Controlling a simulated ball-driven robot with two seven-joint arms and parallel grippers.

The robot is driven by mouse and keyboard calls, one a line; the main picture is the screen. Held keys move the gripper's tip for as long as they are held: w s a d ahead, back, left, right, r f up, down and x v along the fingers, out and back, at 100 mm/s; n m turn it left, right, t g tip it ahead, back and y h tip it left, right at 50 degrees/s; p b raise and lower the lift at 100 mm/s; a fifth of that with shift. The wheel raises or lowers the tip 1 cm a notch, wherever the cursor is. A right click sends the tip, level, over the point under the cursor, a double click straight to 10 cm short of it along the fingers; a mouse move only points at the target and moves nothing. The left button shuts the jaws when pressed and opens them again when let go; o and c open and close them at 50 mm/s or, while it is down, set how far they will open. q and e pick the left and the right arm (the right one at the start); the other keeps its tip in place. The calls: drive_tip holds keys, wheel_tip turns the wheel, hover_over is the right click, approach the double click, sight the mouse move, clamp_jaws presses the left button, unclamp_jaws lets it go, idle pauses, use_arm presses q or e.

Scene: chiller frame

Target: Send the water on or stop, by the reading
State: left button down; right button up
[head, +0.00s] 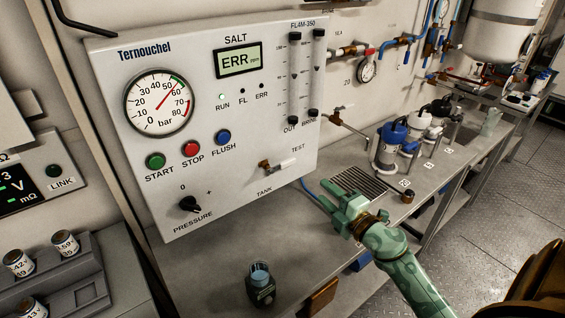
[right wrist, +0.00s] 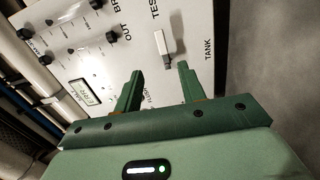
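The salt display (head: 239,62) on the white panel (head: 215,170) reads ERR ppm; it also shows in the right wrist view (right wrist: 88,98). The RUN lamp (head: 222,106) is lit green; the FL and ERR lamps look dark. START (head: 155,161), STOP (head: 191,149) and FLUSH (head: 223,137) are green, red and blue buttons. The pressure gauge (head: 160,103) needle points up right, near 50 to 60. The test tap (head: 287,162) has a white lever (right wrist: 165,48). My right gripper (head: 336,203) is open and empty, its fingers (right wrist: 158,82) apart near the tap. My left gripper is out of view.
A small dark jar with a blue top (head: 260,286) stands on the bench below the panel. A drain grate (head: 358,183) lies right of the panel, with pumps (head: 392,140) beyond. A black pressure knob (head: 190,204) sticks out at lower left.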

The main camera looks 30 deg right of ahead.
sight(290, 164)
drive_tip(key=shift+n, duration=0.3)
drive_tip(key=w+b, duration=0.1)
drive_tip(key=w, duration=0.9)
drive_tip(key=w+a+b, duration=0.1)
drive_tip(key=w, duration=0.4)
drive_tip(key=shift+w+f+b, duration=0.1)
drive_tip(key=shift+w+b, duration=0.05)
drive_tip(key=shift+b, duration=0.2)
drive_tip(key=shift+w, duration=0.65)
clamp_jaws()
